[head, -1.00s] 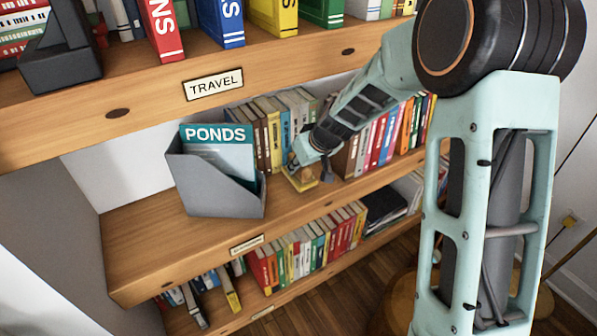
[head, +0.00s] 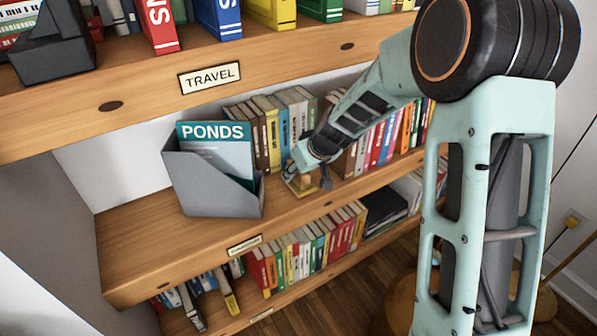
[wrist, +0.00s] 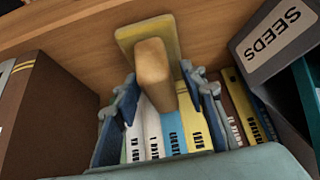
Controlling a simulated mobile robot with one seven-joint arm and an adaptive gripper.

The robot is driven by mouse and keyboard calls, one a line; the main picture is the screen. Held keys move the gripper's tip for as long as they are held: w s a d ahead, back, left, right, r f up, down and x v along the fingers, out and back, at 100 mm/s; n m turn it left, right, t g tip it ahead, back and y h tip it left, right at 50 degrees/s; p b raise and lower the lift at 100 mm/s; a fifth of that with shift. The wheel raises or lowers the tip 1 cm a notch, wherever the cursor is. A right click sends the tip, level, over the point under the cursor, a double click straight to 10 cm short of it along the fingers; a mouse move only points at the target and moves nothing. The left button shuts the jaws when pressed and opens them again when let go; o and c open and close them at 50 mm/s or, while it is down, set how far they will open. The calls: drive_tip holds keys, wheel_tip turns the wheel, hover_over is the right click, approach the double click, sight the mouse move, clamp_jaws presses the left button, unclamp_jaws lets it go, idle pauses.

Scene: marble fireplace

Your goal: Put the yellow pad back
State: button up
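The yellow pad (head: 291,190) lies on the middle shelf just in front of the book row. In the wrist view it is a flat yellow plate (wrist: 128,38) against the wood, with a tan block-shaped handle (wrist: 152,76) standing toward the camera. My gripper (wrist: 160,108) is over the pad, with one blue-grey finger on each side of the handle. The fingers are apart, and a gap shows between the handle and the right finger. In the head view my gripper (head: 308,168) partly hides the pad.
A grey file box (head: 215,192) with a teal PONDS booklet (head: 215,132) stands left of the pad. A row of books (head: 270,135) stands close behind my gripper. The TRAVEL shelf (head: 150,100) overhangs above. The shelf's left part (head: 140,240) is bare.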

drive_tip(key=shift+r, duration=0.1)
drive_tip(key=shift+r+p, duration=0.25)
drive_tip(key=shift+p, duration=0.05)
drive_tip(key=p+v, duration=0.1)
drive_tip(key=v, duration=1)
drive_tip(key=shift+s+d+r+p, duration=0.2)
drive_tip(key=shift+s+p, duration=0.05)
drive_tip(key=shift+p, duration=0.05)
